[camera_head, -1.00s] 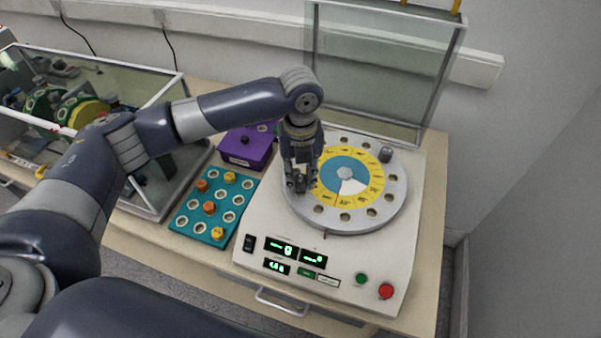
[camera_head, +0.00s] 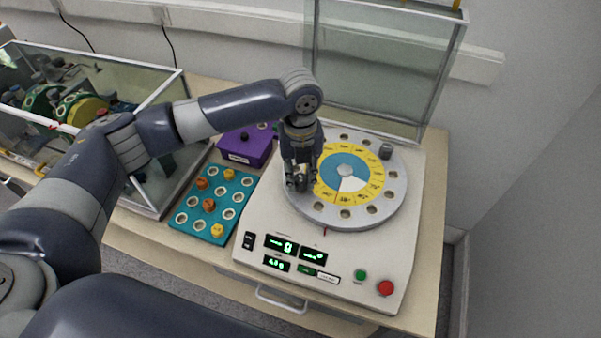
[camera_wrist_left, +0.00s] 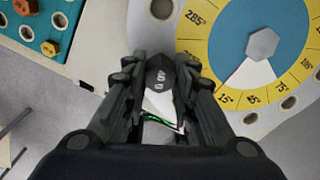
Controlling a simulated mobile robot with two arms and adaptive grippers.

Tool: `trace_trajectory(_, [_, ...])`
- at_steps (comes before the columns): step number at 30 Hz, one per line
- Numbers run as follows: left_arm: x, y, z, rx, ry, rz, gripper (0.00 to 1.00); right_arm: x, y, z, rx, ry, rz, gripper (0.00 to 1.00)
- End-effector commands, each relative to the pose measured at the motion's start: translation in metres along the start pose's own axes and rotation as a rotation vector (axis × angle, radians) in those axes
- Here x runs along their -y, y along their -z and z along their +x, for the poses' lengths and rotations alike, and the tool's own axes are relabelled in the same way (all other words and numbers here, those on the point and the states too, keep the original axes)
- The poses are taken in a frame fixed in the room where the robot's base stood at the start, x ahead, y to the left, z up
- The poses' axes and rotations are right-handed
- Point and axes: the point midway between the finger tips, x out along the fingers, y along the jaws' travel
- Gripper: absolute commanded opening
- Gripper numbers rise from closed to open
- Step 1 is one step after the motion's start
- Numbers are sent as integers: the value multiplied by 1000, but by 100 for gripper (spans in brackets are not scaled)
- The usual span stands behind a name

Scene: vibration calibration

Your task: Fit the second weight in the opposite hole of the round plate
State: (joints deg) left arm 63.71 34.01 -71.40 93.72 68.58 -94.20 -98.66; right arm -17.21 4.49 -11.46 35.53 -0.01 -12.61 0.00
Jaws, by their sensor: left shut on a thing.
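The round grey plate (camera_head: 398,192) lies on the white machine, with holes around its rim and a yellow-and-blue dial in its middle. One dark weight (camera_head: 386,152) stands in a hole at the plate's upper right. My left gripper (camera_head: 299,184) points down over the plate's left edge, across from that weight. It is shut on a dark weight (camera_wrist_left: 160,76) with pale lettering on top, seen between its fingers in the left wrist view. The fingers hide the hole beneath, so I cannot tell whether the held weight is in it. My right gripper is not in view.
The machine's front panel has green displays (camera_head: 281,245) and a red button (camera_head: 386,288). A teal board (camera_head: 187,229) with orange and yellow weights and a purple box (camera_head: 246,151) stand at left. A clear upright panel (camera_head: 380,60) stands behind the plate. A glass case (camera_head: 150,190) is farther left.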

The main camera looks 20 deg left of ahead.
Motion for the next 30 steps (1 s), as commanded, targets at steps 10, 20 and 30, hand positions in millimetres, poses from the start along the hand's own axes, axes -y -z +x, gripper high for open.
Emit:
trace_trajectory(10, [0,0,5,-1,0,0,5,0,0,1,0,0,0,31])
trace_trajectory(20, [0,0,7,-1,0,0,49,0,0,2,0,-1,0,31])
trace_trajectory(30, [0,0,3,1,1,0,49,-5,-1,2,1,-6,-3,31])
